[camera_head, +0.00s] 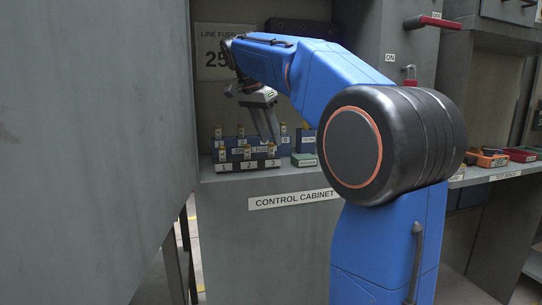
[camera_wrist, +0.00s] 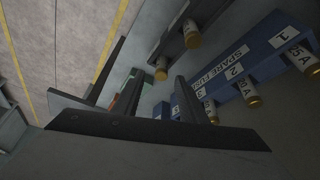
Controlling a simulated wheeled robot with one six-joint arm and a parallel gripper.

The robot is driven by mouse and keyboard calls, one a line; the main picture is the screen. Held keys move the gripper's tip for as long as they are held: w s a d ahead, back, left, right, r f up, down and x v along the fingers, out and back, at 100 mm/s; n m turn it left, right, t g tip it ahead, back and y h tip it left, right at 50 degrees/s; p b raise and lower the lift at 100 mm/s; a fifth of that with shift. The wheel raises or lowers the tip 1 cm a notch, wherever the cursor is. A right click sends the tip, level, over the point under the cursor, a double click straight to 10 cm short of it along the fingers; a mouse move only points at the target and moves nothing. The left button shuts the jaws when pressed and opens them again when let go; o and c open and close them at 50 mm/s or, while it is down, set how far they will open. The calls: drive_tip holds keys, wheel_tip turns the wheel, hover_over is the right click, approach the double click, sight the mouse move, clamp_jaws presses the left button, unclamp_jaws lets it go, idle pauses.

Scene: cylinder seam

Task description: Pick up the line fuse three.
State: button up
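The black line fuse block (camera_head: 236,167) stands on the cabinet shelf with plates 1, 2 and 3. Line fuse three (camera_head: 271,151) is upright above plate 3, at the right end. My gripper (camera_head: 273,138) points down just above and close to it. In the wrist view my gripper (camera_wrist: 151,60) is open, with two dark fingers apart. I cannot tell whether the nearer fuse lies between the fingers.
The blue spare fuse block (camera_wrist: 236,68) holds several fuses close to the right finger. The cabinet's grey door (camera_head: 95,150) stands at left. A red-handled switch (camera_head: 432,22) is at upper right.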

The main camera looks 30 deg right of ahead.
sight(271, 144)
drive_tip(key=shift+a+x, duration=0.1)
drive_tip(key=shift+x, duration=0.8)
drive_tip(key=shift+a+x, duration=0.15)
drive_tip(key=shift+x, duration=0.75)
drive_tip(key=shift+f, duration=0.1)
clamp_jaws()
